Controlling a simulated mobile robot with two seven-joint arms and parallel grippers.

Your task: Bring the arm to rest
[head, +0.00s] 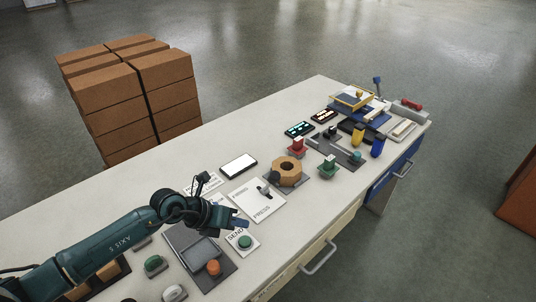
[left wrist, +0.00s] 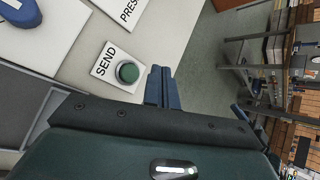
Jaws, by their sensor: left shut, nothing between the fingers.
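My left arm (head: 120,243) comes in from the left in the head view, stretched low over the near part of the long table (head: 90,205). Its gripper (head: 240,224) is shut and empty, just above and beside the green button (head: 245,241) on the white SEND plate. In the left wrist view the closed blue fingers (left wrist: 160,85) show to the right of the green button (left wrist: 127,72) and its SEND plate (left wrist: 103,68). They look apart from the button. My right gripper is in neither view.
Around the gripper are an orange knob (head: 214,267), a PRESS plate (head: 262,207) with a lever and a white-screened device (head: 238,165). Stacked brown boxes (head: 130,95) stand behind the table. A drawer handle (head: 320,256) sticks out in front.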

